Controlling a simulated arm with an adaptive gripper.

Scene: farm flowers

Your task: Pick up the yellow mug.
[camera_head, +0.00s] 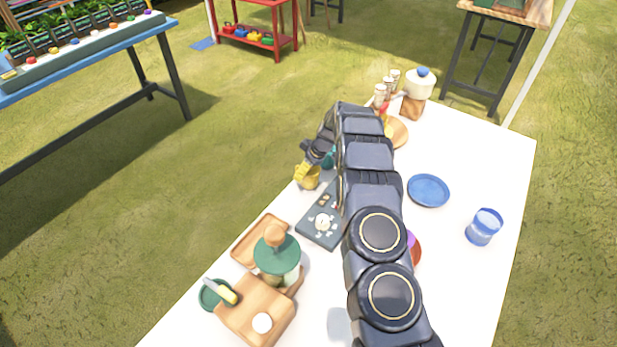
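The yellow mug (306,178) is near the left edge of the white table, just beyond the dark slate board. My gripper (312,160) is directly above and beside the mug at the end of my arm, which reaches away over the table. The fingers are small, dark and partly covered by the wrist. I cannot tell whether they touch the mug or how far apart they are. Part of the mug's upper side is hidden by the gripper.
The dark slate board (320,228) lies near the mug. A green-lidded jar (277,256), wooden board (246,318) and green bowl (212,296) are nearer. A blue plate (428,190) and blue-white cup (484,227) stand right of my arm. A white pot (420,86) is at the far end.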

